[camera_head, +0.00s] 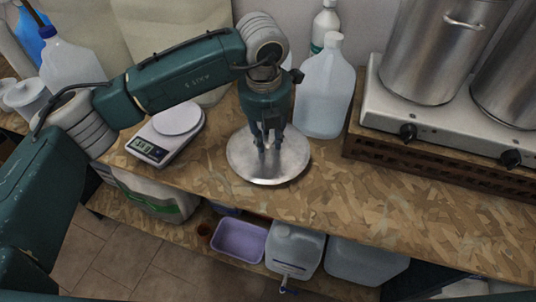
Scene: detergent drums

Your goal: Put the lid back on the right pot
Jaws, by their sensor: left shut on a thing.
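A round metal lid (243,168) is on or just above the wooden counter at the middle; I cannot tell whether it touches the wood. My left gripper (269,146) points down over the lid's centre and is shut on it, with its fingers hiding the grip point. The right pot (512,88), a tall steel one, stands on the burner unit at the right edge and is partly cut off; its top is out of view. The left pot (425,62) stands beside it, its top also out of view. My right gripper is not in view.
The burner unit (432,133) with black knobs sits on a raised wooden base. A translucent jug (324,92) and a white bottle (325,25) stand just behind the lid. A kitchen scale (168,135) is to its left. The counter (400,225) front right is clear.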

